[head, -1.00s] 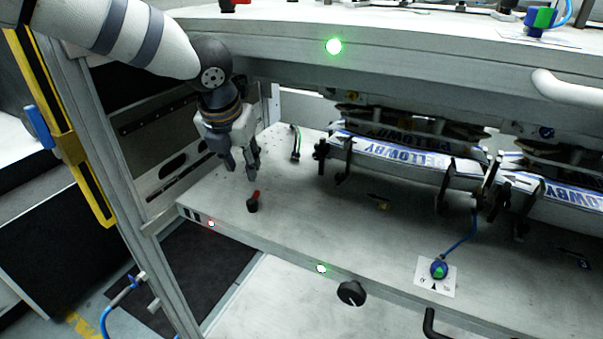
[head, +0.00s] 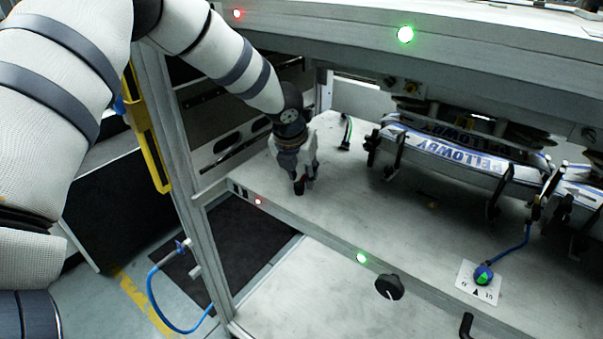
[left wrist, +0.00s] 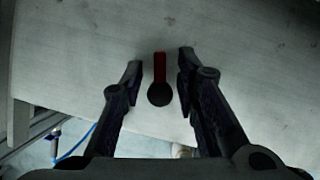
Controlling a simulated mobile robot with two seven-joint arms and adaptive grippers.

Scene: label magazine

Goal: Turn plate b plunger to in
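The plunger is a small black knob (head: 299,188) with a red tab, upright near the front left of the plate (head: 350,205). In the left wrist view the black knob and its red tab (left wrist: 160,78) show between the fingers. My left gripper (head: 304,180) points down over the plunger, with a finger on each side. In the left wrist view the left gripper (left wrist: 158,68) is open, with gaps between the fingers and the red tab. The gap is smaller on the right. The fingers partly hide the plunger in the head view. My right gripper is not in view.
A blue and green knob (head: 484,275) on a white label sits to the right, with a blue cable. Label-printed strips (head: 450,148) on black holders stand behind. A black dial (head: 389,287) is on the front. An upper shelf (head: 350,40) overhangs the back.

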